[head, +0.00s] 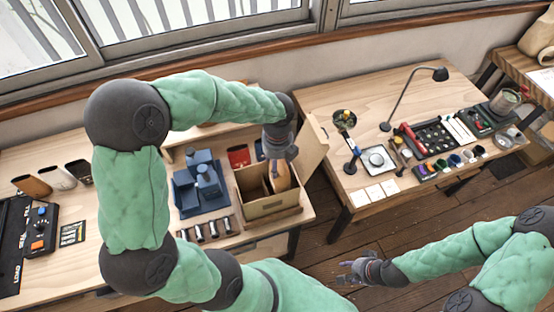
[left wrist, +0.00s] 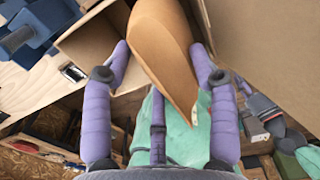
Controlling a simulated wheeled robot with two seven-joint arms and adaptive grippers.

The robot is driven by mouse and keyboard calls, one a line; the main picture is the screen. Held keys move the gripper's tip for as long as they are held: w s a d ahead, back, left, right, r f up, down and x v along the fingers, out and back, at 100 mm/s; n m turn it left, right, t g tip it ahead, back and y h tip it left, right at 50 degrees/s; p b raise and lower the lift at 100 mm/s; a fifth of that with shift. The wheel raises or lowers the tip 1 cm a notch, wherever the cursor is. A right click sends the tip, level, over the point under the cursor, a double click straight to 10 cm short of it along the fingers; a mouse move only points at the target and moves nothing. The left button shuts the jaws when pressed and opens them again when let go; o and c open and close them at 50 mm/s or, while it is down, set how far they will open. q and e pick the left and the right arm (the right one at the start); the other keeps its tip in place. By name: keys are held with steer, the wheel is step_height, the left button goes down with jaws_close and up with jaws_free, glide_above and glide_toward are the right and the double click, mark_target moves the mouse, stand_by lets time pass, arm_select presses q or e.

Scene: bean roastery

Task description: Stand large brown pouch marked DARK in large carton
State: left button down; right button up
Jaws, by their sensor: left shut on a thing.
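The large brown pouch (head: 281,180) is at the right side of the open carton (head: 268,208) in the head view, its lower part inside the walls. In the left wrist view the pouch (left wrist: 165,40) looks tilted, and no DARK marking shows. My left gripper (head: 279,152) is over the carton, shut on the pouch, with purple fingers (left wrist: 162,62) on either side of it. The carton wall (left wrist: 90,45) is beside the pouch in the left wrist view. Whether the pouch touches the carton floor is hidden. My right gripper (head: 350,271) is open and empty, away from the tables.
A raised carton flap (head: 313,146) stands right of my left gripper. A blue fixture (head: 201,184) and several dark cylinders (head: 206,229) are left of the carton. A right-hand table (head: 330,100) holds a lamp (head: 412,95) and tools. A floor gap separates the tables.

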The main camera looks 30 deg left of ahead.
arm_select(q)
steer(key=shift+f+b, duration=1.95)
steer(key=shift+f, duration=1.45)
steer(key=shift+c, duration=1.3)
jaws_free()
steer(key=shift+o, duration=1.3)
